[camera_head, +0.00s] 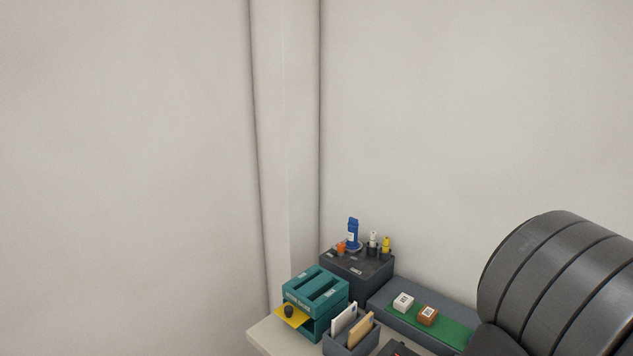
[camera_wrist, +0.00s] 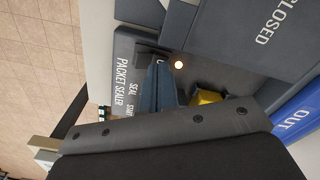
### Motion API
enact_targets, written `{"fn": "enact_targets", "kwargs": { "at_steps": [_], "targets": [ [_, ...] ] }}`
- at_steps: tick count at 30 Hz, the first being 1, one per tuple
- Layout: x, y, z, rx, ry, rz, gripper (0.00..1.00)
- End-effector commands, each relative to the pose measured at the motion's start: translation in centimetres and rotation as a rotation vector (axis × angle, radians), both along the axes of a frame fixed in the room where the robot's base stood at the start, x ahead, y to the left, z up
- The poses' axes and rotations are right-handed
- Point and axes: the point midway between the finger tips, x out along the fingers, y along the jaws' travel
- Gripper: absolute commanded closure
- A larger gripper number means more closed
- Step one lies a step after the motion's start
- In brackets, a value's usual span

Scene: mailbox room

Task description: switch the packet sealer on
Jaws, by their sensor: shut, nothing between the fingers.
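The packet sealer (camera_wrist: 126,70) shows in the wrist view as a dark grey panel with white lettering reading "PACKET SEALER", "SEAL" and a partly covered word like "START". A small round lamp (camera_wrist: 179,65) glows pale orange-white beside the lettering. My gripper (camera_wrist: 160,82) is shut and empty, with its blue-grey fingers over the panel, close to the lamp. I cannot tell whether they touch the panel. The fingers and the dark gripper body hide part of the sealer, and no switch shows clearly. The head view does not show my gripper.
A yellow piece (camera_wrist: 207,97) sits right of my fingers. A dark surface marked "CLOSED" (camera_wrist: 262,25) and a blue "OUT" panel (camera_wrist: 298,118) lie to the right. In the head view are a teal rack (camera_head: 316,287), a letter holder (camera_head: 350,342) and a green mat (camera_head: 452,332) with two small boxes.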

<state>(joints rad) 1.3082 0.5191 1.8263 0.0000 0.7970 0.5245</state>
Motion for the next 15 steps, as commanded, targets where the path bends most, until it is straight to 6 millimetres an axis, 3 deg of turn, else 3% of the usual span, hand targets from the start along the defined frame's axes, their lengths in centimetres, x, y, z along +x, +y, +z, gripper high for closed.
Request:
{"fn": "enact_targets", "kwargs": {
  "at_steps": [15],
  "targets": [
    [0.0,0.0,4.3,-0.003,0.0,0.0,1.0]
  ]
}}
